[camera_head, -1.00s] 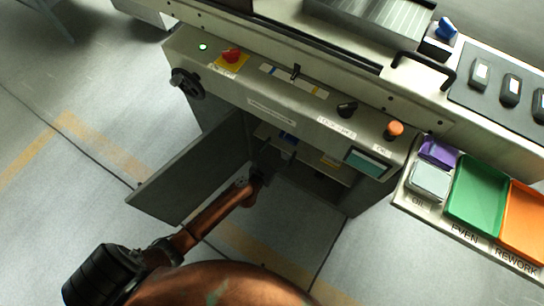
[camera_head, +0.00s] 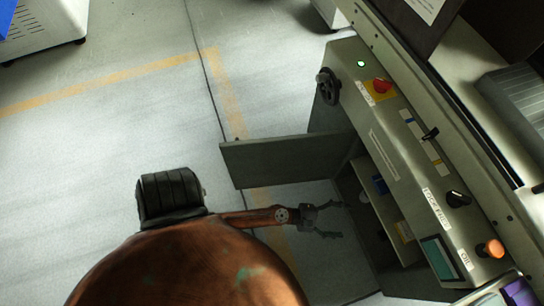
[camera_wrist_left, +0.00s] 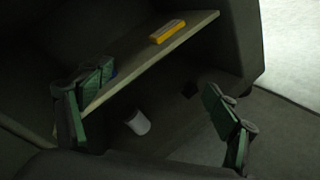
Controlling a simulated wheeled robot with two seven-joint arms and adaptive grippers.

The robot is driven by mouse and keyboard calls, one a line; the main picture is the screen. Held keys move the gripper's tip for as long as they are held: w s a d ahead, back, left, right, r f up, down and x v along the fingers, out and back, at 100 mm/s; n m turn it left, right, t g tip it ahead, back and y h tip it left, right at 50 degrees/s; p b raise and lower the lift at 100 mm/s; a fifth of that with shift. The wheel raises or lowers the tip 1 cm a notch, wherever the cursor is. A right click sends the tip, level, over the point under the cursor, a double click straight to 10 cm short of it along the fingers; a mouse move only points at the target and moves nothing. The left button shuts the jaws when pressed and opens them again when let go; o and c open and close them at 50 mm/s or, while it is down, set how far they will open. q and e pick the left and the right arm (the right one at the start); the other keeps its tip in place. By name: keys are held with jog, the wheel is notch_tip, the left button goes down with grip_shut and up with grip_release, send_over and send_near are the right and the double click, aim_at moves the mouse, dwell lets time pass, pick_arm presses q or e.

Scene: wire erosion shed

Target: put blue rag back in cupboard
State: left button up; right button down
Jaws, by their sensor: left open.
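The cupboard (camera_head: 362,212) under the machine stands open, its door (camera_head: 285,160) swung out to the left. A blue thing that looks like the blue rag (camera_head: 379,184) lies on the cupboard's shelf (camera_head: 392,207). In the left wrist view the shelf (camera_wrist_left: 133,58) slants across the picture, and a little dark blue shows behind one finger. My left gripper (camera_head: 342,220) is open and empty, just in front of the cupboard opening. Its spread fingers also show in the left wrist view (camera_wrist_left: 158,80). My right gripper is out of view.
A yellow block (camera_head: 404,231) lies on the same shelf; it also shows in the left wrist view (camera_wrist_left: 167,31). A white cylinder (camera_wrist_left: 137,122) lies below the shelf. The control panel (camera_head: 400,150) overhangs the cupboard. The floor left of the door is clear.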

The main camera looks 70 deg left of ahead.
pick_arm(q)
jog(key=s+d+f+m+g+h, duration=0.1)
jog(key=s+d+m+g, duration=0.1)
jog(key=s+m, duration=0.35)
jog(key=s+d+f+m+g+h, duration=0.1)
jog(key=s+f+m+g, duration=0.1)
jog(key=s+m, duration=0.4)
jog(key=s+a+m+g+y, duration=0.3)
jog(key=s+a+m, duration=0.3)
jog(key=s, duration=0.6)
jog(key=s+a+m+g+y, duration=0.3)
jog(key=s+a+m+g, duration=0.2)
jog(key=s, duration=0.7)
jog(key=shift+s+a+m+g+y, duration=0.3)
jog(key=shift+s+a+m+y, duration=0.15)
jog(key=shift+a, duration=0.2)
jog(key=shift+w+r+p, duration=0.15)
jog(key=shift+w+p, duration=0.05)
jog(key=shift+p, duration=0.8)
